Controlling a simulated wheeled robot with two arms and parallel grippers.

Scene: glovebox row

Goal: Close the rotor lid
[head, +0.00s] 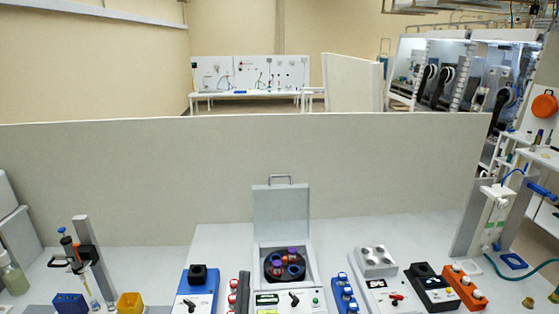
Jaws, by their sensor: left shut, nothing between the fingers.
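The centrifuge (316,285) stands at the middle front of the bench. Its pale grey lid (281,215) is open and stands nearly upright at the back, with a small handle (280,178) on its top edge. The dark round rotor (287,272) lies uncovered in the chamber, with several coloured tubes or caps in it. My right gripper is not seen.
A blue-and-white device (198,288) and a dark tube rack (239,294) stand left of the centrifuge. A blue rack (345,294) and a white heater block (376,262) stand close on its right. A grey partition (240,160) rises behind. Bare bench lies left of the centrifuge's lid.

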